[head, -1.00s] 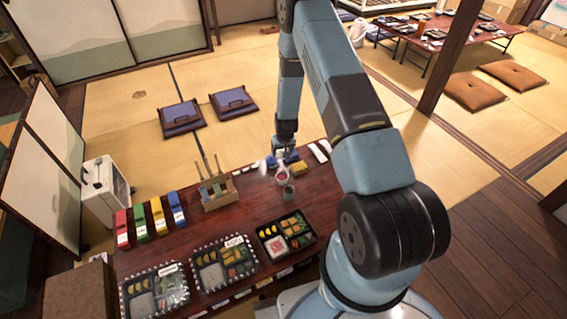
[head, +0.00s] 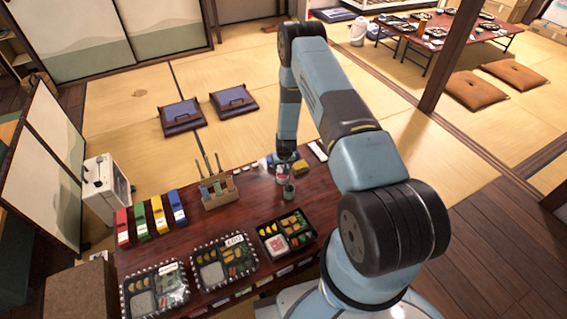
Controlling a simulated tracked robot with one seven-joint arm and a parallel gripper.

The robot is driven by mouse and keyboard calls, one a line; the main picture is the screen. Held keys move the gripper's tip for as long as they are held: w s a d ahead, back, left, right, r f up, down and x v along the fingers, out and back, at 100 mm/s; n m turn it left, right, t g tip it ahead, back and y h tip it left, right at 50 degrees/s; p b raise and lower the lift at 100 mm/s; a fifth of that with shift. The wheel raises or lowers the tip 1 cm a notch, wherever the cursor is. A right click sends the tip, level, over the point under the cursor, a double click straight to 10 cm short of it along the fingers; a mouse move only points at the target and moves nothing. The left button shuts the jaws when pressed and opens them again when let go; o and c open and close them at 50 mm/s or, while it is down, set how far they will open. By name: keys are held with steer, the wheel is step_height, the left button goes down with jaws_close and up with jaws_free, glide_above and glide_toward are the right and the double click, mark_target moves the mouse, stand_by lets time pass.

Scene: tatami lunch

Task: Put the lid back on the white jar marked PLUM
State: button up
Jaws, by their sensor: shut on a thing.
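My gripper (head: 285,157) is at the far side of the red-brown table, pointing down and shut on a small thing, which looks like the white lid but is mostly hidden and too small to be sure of. Just below it stands a small white jar (head: 281,177) with some red showing. The gripper is directly over or just behind this jar; I cannot tell whether the held thing touches it. The PLUM marking cannot be read at this size. A green cup or jar (head: 289,191) stands close in front of the white jar.
A yellow block (head: 301,167) lies right of my gripper, and small white items (head: 262,163) lie left of it. A wooden caddy (head: 219,198) with upright sticks stands further left. Bento boxes (head: 286,234) line the near edge. Coloured boxes (head: 158,214) lie at the left.

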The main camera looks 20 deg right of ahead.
steer(key=shift+f, duration=1.8)
steer(key=shift+s, duration=0.1)
steer(key=shift+f, duration=0.1)
stand_by(1.2)
steer(key=o, duration=1.1)
steer(key=shift+w+r+v, duration=0.1)
steer(key=shift+w+v, duration=0.15)
steer(key=shift+v, duration=0.9)
steer(key=shift+w+r+v, duration=0.1)
steer(key=shift+w+v, duration=0.15)
steer(key=shift+v, duration=0.85)
steer(key=shift+w+v, duration=0.3)
steer(key=shift+v, duration=0.85)
